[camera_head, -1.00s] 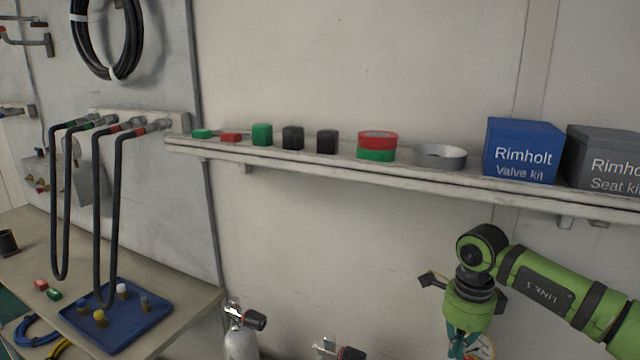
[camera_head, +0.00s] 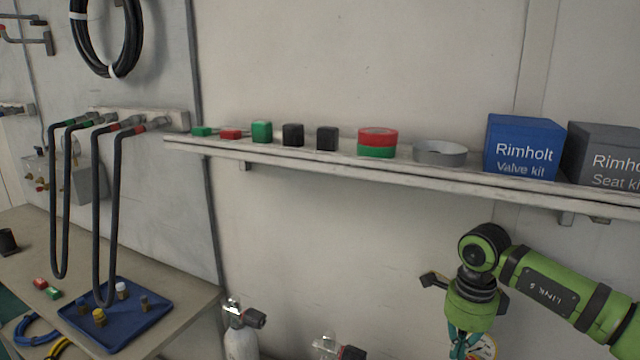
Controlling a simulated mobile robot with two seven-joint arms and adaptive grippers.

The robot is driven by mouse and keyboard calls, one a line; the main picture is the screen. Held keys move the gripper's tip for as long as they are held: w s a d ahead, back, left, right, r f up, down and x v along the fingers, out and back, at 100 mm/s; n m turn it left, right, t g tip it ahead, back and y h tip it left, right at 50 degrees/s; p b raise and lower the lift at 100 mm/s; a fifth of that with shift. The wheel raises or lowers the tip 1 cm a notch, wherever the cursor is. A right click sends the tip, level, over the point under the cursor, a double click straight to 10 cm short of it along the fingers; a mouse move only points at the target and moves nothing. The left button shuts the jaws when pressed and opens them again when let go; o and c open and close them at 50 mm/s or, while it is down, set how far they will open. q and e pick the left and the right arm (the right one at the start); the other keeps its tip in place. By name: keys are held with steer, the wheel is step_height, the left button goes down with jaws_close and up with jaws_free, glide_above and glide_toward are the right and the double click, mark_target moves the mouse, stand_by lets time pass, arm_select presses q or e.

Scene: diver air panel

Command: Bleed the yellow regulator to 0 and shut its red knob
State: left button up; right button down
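My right gripper (camera_head: 466,345) points down at the bottom right, on the green arm that comes in from the right. Its fingertips run past the bottom edge, so I cannot tell whether it is open or shut, or on what. A round white-faced gauge (camera_head: 484,346) with a coloured rim shows partly behind it; its reading is too small to tell. I cannot make out the yellow regulator's body or its red knob here. My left gripper is not in view.
A wall shelf (camera_head: 330,169) carries caps, tape rolls, a blue box (camera_head: 522,147) and a grey box (camera_head: 604,155). Cylinder valves (camera_head: 245,316) stand below it. A bench with a blue tray (camera_head: 150,322) and hanging hoses (camera_head: 118,210) is at left.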

steer(key=shift+s, duration=0.15)
steer(key=shift+a, duration=0.15)
stand_by(0.4)
step_height(320, 180, up, 6)
steer(key=p, duration=0.3)
steer(key=shift+a, duration=0.25)
